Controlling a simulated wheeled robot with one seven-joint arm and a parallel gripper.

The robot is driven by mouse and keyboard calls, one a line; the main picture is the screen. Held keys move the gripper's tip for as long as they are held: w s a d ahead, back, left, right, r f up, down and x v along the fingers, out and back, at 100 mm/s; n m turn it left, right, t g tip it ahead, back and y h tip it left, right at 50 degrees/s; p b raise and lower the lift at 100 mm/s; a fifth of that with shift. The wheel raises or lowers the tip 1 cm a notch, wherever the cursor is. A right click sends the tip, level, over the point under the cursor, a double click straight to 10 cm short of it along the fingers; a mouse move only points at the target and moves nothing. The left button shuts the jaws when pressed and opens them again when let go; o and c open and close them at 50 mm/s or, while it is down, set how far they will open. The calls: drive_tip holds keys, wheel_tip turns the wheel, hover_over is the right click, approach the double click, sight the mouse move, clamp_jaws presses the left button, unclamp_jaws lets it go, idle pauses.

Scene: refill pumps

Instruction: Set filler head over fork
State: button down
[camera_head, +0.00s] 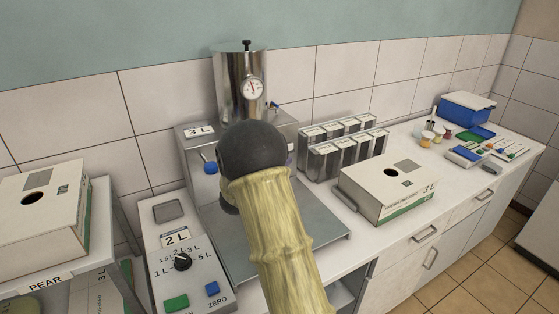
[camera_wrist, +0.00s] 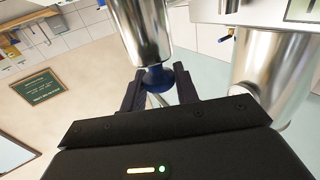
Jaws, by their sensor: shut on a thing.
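In the wrist view my gripper (camera_wrist: 160,84) is shut on the filler head, taking hold of its blue collar (camera_wrist: 157,76). The shiny steel body of the filler head (camera_wrist: 146,32) extends beyond the fingers toward the top of that view. In the head view my arm covers my gripper and the filler head. The filling machine (camera_head: 196,148), labelled 3 L, stands behind my arm, with a steel tank (camera_head: 233,92) and gauge on top. I cannot make out the fork in either view.
A control box (camera_head: 196,257) with dial and buttons stands left of the machine. A carton (camera_head: 388,193) and several lidded bins (camera_head: 323,162) stand to its right. Another carton (camera_head: 40,217) sits on the left shelf. A blue box (camera_head: 465,111) stands far right.

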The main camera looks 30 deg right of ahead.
drive_tip(key=shift+w+a+r+m+g+h+p, duration=0.1)
drive_tip(key=shift+w+a+m+g+h+p, duration=0.15)
drive_tip(key=shift+a+m+g, duration=0.2)
drive_tip(key=shift+w+a+r+m+g+h+p, duration=0.1)
drive_tip(key=shift+w+a+m+g+h, duration=0.2)
drive_tip(key=shift+a+g, duration=0.25)
drive_tip(key=c, duration=1.1)
unclamp_jaws()
drive_tip(key=shift+a, duration=0.1)
drive_tip(key=shift+f, duration=0.1)
drive_tip(key=shift+s, duration=0.1)
drive_tip(key=b+v, duration=0.4)
drive_tip(key=v, duration=1.3)
drive_tip(key=shift+a, duration=0.2)
